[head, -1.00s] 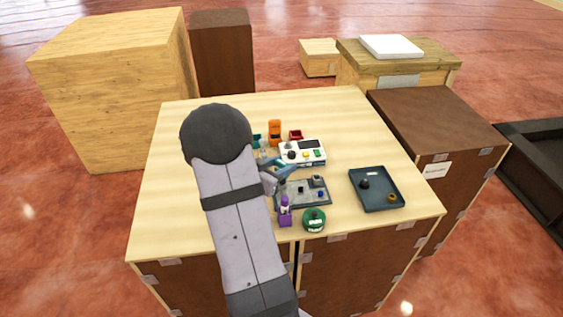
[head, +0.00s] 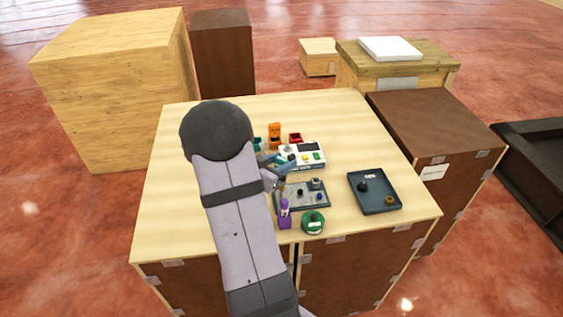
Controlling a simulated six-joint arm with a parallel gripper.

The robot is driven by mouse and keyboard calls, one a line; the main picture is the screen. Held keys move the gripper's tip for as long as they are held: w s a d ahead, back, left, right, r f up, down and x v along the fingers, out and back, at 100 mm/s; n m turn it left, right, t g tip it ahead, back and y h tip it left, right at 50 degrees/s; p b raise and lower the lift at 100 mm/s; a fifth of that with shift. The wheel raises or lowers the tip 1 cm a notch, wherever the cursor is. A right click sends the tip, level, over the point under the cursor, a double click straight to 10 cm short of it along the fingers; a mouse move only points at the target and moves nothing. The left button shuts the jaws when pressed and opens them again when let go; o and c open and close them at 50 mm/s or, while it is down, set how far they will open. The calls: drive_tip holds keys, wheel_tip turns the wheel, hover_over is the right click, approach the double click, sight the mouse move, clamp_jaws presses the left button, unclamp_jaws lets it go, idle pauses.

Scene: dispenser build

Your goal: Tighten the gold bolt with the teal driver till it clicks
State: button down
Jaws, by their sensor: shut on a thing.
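My gripper (head: 277,172) is over the back left part of the grey plate (head: 314,205), partly hidden by my own arm. It is shut on what looks like the teal driver (head: 268,159), of which only a small part shows. A small gold-brown spot (head: 282,187) shows just below the gripper at the plate's left side. It may be the gold bolt; I cannot tell whether the driver touches it. A teal holder (head: 257,143) is partly hidden behind my arm.
A white device (head: 313,159) with buttons and a screen stands behind the plate. Orange (head: 275,131) and red (head: 295,138) holders are behind it. A purple holder (head: 285,219) and green round thing (head: 313,223) stand in front. A dark tray (head: 366,205) is at right.

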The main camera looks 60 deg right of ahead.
drive_tip(key=shift+r+p, duration=0.7)
drive_tip(key=shift+r, duration=0.2)
